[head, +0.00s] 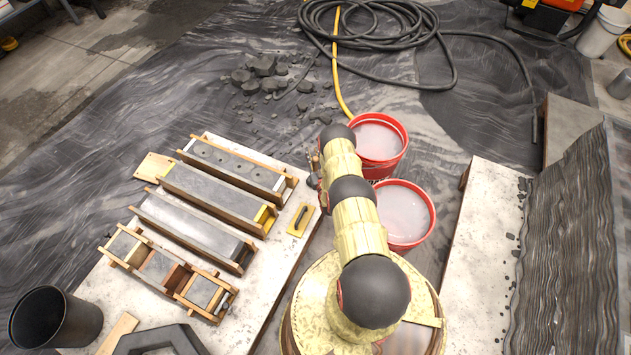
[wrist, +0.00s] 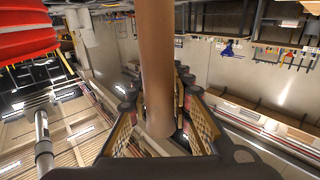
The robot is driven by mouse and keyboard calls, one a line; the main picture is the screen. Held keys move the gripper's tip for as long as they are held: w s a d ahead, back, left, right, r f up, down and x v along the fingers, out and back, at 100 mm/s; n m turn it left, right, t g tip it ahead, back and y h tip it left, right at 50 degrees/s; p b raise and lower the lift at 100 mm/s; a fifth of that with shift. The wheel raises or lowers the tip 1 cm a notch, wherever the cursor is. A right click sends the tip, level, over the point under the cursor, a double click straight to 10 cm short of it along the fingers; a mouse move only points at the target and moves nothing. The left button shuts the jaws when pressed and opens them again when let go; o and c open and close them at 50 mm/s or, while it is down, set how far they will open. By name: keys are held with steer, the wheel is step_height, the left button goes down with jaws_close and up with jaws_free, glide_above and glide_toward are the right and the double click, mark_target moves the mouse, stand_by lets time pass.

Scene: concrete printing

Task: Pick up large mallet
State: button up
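In the wrist view a thick brown wooden handle (wrist: 156,75) comes down from the top edge, and its rounded end lies between the fingers of my gripper (wrist: 157,100). It looks like the mallet's handle. Patterned yellow pads show on either side of it, very close to it. I cannot tell whether they press on it. The mallet's head is not seen in the wrist view. In the head view my gripper (head: 315,170) is mostly hidden behind my arm, at the left of the red buckets, and I cannot make out the mallet there.
Two red buckets (head: 404,150) of whitish liquid stand right of my arm. Filled moulds (head: 205,207) and a yellow float (head: 300,219) lie on a pale board (head: 262,300) at left. A black bucket (head: 55,322) is at lower left. A coiled hose (head: 440,60) and rubble (head: 262,70) lie behind.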

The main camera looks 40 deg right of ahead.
jaws_close()
stand_by(0.8)
